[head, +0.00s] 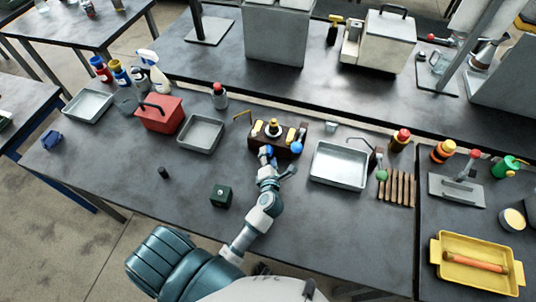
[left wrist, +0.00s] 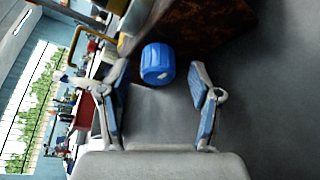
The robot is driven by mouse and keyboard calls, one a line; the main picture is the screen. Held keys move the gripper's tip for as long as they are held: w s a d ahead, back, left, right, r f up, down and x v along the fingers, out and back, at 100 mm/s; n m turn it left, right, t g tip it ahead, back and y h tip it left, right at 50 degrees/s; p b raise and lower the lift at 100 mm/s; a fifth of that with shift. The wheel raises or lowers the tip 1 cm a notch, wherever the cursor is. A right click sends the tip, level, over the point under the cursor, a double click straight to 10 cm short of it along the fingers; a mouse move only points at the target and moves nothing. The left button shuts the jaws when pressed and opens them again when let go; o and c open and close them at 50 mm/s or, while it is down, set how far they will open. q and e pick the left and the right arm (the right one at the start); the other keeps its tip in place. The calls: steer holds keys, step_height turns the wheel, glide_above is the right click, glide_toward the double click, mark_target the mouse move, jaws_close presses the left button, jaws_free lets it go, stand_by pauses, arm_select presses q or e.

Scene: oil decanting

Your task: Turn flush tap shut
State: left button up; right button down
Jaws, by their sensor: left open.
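A dark brown unit (head: 262,141) with yellow parts stands on the bench, in the middle of the head view. A round blue knob (head: 297,146), which looks like the flush tap, sits at its front right. In the left wrist view the same blue knob (left wrist: 157,65) shows close up, against the brown unit's wall (left wrist: 195,27). My left gripper (head: 277,159) is open in front of the unit. In the left wrist view its blue-padded fingers (left wrist: 160,88) stand apart, with the knob ahead of the gap between them and no clear contact. My right gripper is not in view.
A metal tray (head: 338,166) lies right of the unit, and another tray (head: 200,134) and a red box (head: 159,113) lie left.

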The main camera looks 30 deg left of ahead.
arm_select(q)
steer(key=shift+w+a+f, duration=0.1)
steer(key=shift+w+a, duration=0.1)
steer(key=shift+w, duration=0.35)
steer(key=shift+a, duration=0.1)
steer(key=shift+a, duration=0.1)
steer(key=shift+a, duration=0.1)
steer(key=c, duration=1.1)
steer(key=shift+c, duration=0.2)
